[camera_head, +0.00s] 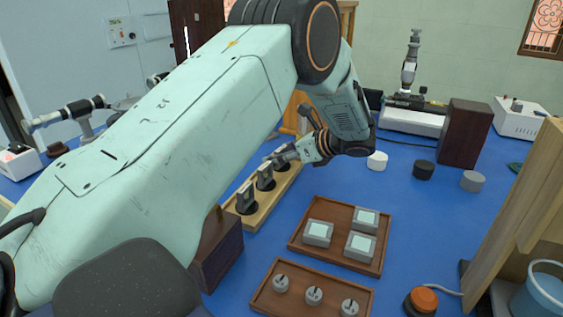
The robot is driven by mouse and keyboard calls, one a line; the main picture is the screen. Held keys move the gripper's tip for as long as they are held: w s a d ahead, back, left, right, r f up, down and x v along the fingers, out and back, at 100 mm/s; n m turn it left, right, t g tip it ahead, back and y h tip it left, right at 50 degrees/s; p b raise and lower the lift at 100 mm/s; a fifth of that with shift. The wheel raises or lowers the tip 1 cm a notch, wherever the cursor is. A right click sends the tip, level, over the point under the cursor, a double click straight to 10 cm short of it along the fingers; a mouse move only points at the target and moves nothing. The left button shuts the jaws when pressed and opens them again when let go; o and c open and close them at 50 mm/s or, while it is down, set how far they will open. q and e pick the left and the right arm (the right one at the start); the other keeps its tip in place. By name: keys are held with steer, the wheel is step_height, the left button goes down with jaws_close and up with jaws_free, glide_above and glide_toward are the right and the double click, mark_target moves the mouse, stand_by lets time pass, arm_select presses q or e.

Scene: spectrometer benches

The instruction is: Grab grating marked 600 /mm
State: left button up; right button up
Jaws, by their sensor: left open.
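A pale wooden rack (268,207) holds a row of small upright grey pieces in dark round seats. The near piece (245,198) and the middle piece (265,177) show clearly. The far end of the row is partly hidden by my left gripper (277,157). That gripper reaches in over the far end, its jaws open, and I cannot tell whether they touch a piece. A brown tray (312,254) holds three grey blocks with pale tops, such as the left block (317,233). No 600 /mm marking can be read. My right gripper is not in view.
A front tray (329,306) holds three small round grey pieces. A dark brown block (217,248) stands beside the rack. White, black and grey discs lie behind. An orange-topped knob (422,301) and wooden frame (520,205) stand right. Blue bench is clear between.

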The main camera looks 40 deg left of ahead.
arm_select(q)
steer(key=shift+w+a+f, duration=0.1)
steer(key=shift+a+f, duration=0.05)
steer(key=c, duration=1.3)
